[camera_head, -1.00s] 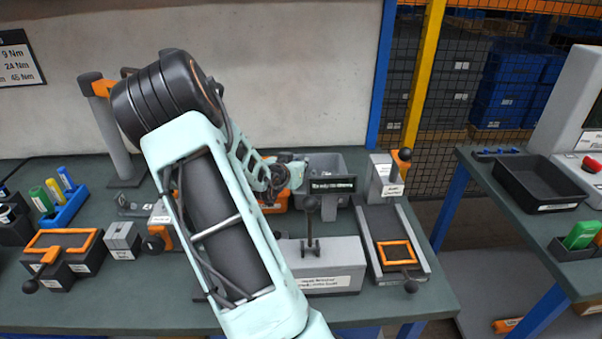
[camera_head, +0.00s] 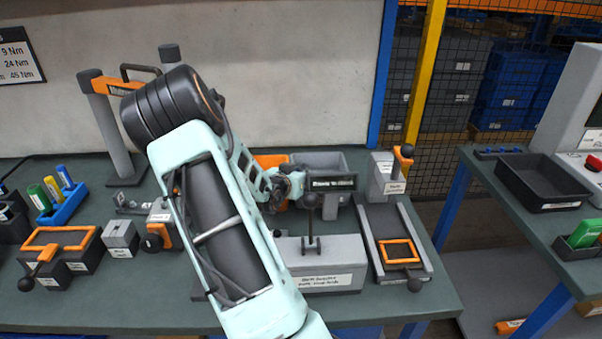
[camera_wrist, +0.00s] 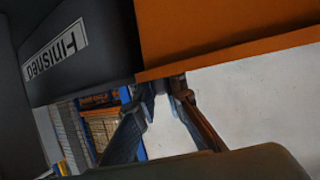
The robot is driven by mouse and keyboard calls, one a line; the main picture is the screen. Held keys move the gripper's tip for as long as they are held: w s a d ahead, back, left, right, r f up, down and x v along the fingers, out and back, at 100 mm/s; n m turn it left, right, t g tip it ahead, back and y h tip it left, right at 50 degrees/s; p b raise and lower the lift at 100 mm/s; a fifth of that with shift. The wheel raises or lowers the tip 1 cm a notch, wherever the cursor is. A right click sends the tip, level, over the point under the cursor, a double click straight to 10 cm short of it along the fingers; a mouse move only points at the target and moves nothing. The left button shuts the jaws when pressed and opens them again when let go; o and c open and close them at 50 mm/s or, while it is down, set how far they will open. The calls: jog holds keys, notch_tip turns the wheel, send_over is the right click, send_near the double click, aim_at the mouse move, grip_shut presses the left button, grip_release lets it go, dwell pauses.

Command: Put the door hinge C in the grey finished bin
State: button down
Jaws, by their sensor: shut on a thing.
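My gripper (camera_wrist: 160,92) is shut in the wrist view, its two dark fingers meeting at the tips. The thing between the tips is mostly hidden, and its shape cannot be made out. In the wrist view the grey finished bin (camera_wrist: 85,75) fills the upper left, its "Finished" label upside down. In the head view the grey bin (camera_head: 318,160) stands towards the back of the table, with a dark label plate in front. My gripper (camera_head: 291,183) is at its left front side there, partly hidden by my wrist. The fingertips look close to the bins; contact cannot be told.
An orange bin (camera_head: 270,161) stands directly left of the grey bin and also shows in the wrist view (camera_wrist: 215,30). A grey fixture with a black-knobbed lever (camera_head: 311,201) stands in front. A slide fixture (camera_head: 397,240) is on the right. An orange-and-grey post stand (camera_head: 108,120) rises behind left.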

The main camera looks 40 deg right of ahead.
jog(key=c, duration=2.3)
grip_release()
jog(key=shift+a+f, duration=0.1)
jog(key=shift+f, duration=0.05)
jog(key=shift+o, duration=0.2)
jog(key=shift+r+p, duration=0.65)
jog(key=shift+p, duration=0.1)
jog(key=v, duration=1.2)
jog(key=shift+p, duration=0.35)
jog(key=shift+r, duration=0.1)
